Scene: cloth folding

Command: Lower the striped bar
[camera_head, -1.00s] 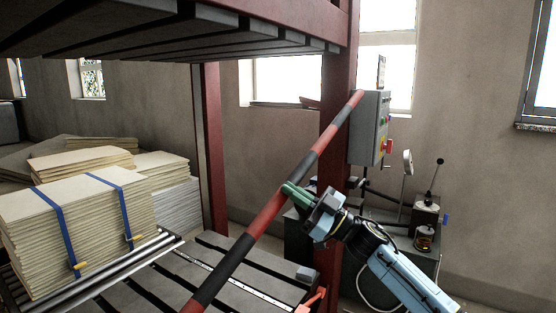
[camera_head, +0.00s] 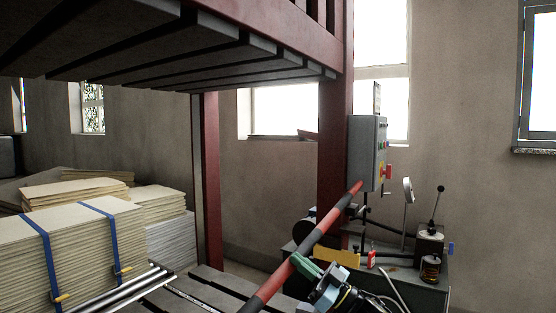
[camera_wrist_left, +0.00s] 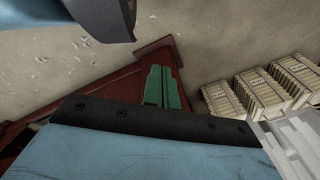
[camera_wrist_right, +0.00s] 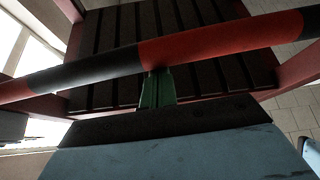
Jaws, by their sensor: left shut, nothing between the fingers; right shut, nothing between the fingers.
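The striped bar (camera_head: 321,228), red and black, slants across the press opening in the head view. Its upper right end is at the red post below the grey control box. Its lower left end leaves the bottom of the picture. My right gripper (camera_head: 303,264) is shut and empty, with its green fingertips at the bar. In the right wrist view the bar (camera_wrist_right: 205,43) crosses just beyond the shut fingers (camera_wrist_right: 157,82); they seem to touch it or nearly so. My left gripper (camera_wrist_left: 162,84) shows only in the left wrist view, shut and empty, away from the bar.
A grey control box (camera_head: 367,153) hangs on the red post (camera_head: 334,125). A bench (camera_head: 415,280) with a lever and small items stands at right. Strapped sheet stacks (camera_head: 85,245) lie at left beside rollers. The slatted upper platen (camera_head: 190,60) overhangs the opening.

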